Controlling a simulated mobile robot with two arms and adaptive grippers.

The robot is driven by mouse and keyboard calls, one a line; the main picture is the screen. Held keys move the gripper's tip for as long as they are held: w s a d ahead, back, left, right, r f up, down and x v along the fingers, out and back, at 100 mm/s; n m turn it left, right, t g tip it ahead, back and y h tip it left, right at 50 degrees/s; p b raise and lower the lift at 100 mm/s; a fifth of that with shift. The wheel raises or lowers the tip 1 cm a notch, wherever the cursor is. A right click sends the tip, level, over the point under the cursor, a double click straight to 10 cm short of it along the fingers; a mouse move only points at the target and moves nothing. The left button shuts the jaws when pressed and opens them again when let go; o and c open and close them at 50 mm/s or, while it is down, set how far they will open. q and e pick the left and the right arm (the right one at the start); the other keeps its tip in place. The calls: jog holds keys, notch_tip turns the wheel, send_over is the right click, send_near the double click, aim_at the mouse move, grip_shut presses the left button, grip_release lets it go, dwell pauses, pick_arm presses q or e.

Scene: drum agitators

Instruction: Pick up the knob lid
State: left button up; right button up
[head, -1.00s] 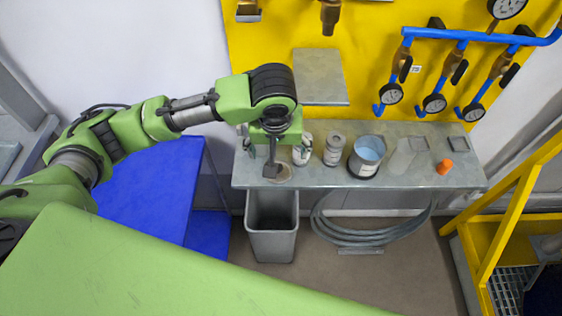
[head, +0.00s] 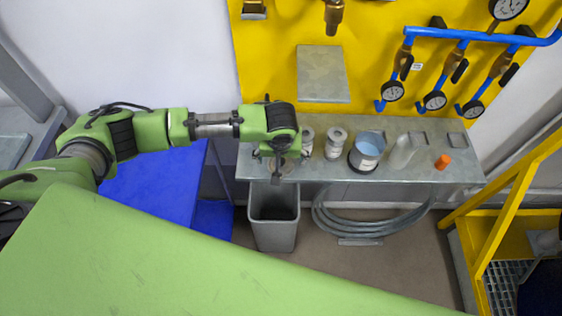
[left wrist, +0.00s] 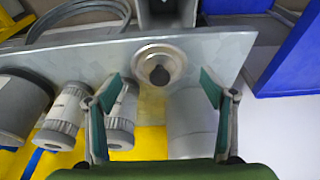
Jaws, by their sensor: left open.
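The knob lid (left wrist: 160,66) is a round metal disc with a dark knob at its centre. It lies on the grey shelf close to its front edge. In the head view the lid (head: 287,170) is mostly hidden by my gripper. My left gripper (left wrist: 160,78) is open above the shelf, its two green-padded fingers apart on either side of the lid in the picture, with nothing between them. It also shows in the head view (head: 277,165), over the left end of the shelf. My right gripper is not in view.
The grey shelf (head: 400,178) also holds labelled canisters (head: 335,144), a pail with a blue top (head: 366,152) and an orange cap (head: 442,161). A grey bin (head: 273,229) stands below its left end. A yellow panel with blue pipes (head: 480,36) rises behind.

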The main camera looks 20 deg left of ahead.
pick_arm(q)
jog(key=shift+w+f, duration=0.2)
jog(key=shift+f, duration=0.5)
jog(key=c, duration=1)
jog(key=shift+r, duration=0.15)
